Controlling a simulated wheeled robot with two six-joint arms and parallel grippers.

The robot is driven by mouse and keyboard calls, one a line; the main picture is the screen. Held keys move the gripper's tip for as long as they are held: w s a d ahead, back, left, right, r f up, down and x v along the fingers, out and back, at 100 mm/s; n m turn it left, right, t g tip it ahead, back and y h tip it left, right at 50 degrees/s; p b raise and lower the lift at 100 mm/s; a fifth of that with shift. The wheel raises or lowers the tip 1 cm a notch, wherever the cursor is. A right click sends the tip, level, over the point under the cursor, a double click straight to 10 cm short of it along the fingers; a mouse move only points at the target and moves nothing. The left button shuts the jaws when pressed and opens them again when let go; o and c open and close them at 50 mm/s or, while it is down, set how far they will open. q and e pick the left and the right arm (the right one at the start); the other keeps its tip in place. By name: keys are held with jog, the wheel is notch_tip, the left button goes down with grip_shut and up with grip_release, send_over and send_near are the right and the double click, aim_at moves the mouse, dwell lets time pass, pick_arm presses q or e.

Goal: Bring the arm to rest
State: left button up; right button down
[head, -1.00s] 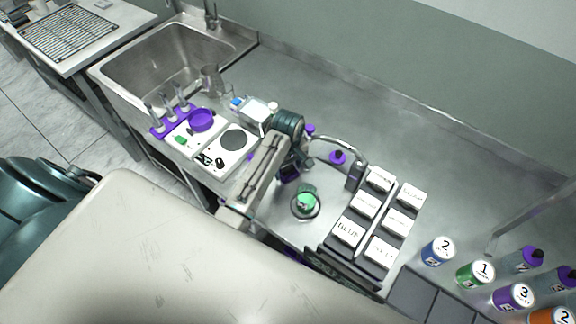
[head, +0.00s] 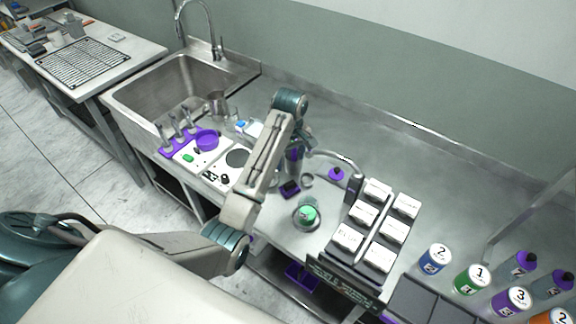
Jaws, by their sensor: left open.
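My left arm comes in from the lower left, bends at a teal joint over the counter and points down at its far end. My left gripper (head: 297,184) is at the end of that arm, above the counter, left of the bottle with the purple cap (head: 336,174) and behind the glass vessel with green contents (head: 307,214). It is open, and I see nothing held in it. The gripper is small and dark here, and its fingers are partly hard to make out. My right gripper is not in view.
A rack of white labelled blocks (head: 364,213) stands right of the gripper, with numbered bottles (head: 471,280) beyond it. A hotplate (head: 236,159), a purple rack (head: 176,139) and the sink (head: 150,98) are to the left. The counter at the back right is clear.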

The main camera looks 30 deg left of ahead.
pick_arm(q)
jog(key=s+a+f+m+t, duration=0.1)
jog(key=s+f+m, duration=0.25)
jog(key=s, duration=0.45)
jog(key=s+f+m+t, duration=0.15)
jog(key=s+f, duration=0.25)
jog(key=s, duration=0.4)
jog(key=s+r+m+t, duration=0.15)
jog(key=s+m, duration=0.25)
jog(key=s, duration=0.5)
jog(key=s+r+m, duration=0.3)
jog(key=s, duration=0.6)
notch_tip(320, 180, down, 39)
jog(key=a+g+b, duration=0.2)
jog(key=a+b, duration=0.1)
jog(key=b, duration=0.5)
jog(key=s+f+b, duration=0.3)
jog(key=s+f, duration=0.6)
jog(key=f, duration=0.3)
jog(key=s+f+b, duration=0.3)
jog(key=s+f, duration=0.6)
jog(key=f, duration=0.3)
jog(key=shift+a+f+g+y, duration=0.3)
jog(key=shift+a+g+y, duration=0.05)
jog(key=shift+g+y, duration=0.05)
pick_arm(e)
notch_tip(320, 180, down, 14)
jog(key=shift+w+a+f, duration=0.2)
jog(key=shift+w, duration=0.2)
